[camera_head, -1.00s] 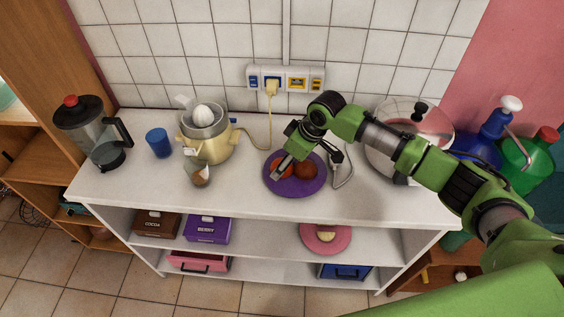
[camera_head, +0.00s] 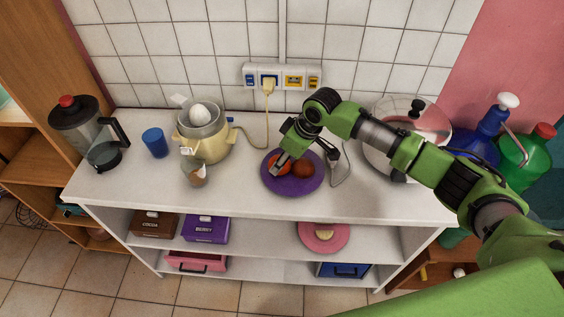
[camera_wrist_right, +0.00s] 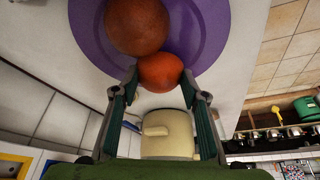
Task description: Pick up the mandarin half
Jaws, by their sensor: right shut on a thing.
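The orange mandarin half (camera_head: 282,161) is at the left of the purple plate (camera_head: 298,187) on the white counter. In the right wrist view the mandarin half (camera_wrist_right: 160,71) sits between the fingertips of my right gripper (camera_wrist_right: 160,80), which is shut on it. In the head view my right gripper (camera_head: 279,166) reaches down over the plate and partly hides the half. A darker orange-brown round fruit (camera_wrist_right: 137,27) lies right beside the mandarin half, and it also shows in the head view (camera_head: 304,169). My left gripper is not in view.
A yellow citrus juicer (camera_head: 202,145), a small glass (camera_head: 195,173), a blue cup (camera_head: 155,142) and a blender jug (camera_head: 104,154) stand left of the plate. A lidded pot (camera_head: 380,160) stands to the right. A power cord (camera_head: 266,120) runs behind the plate. The counter front is clear.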

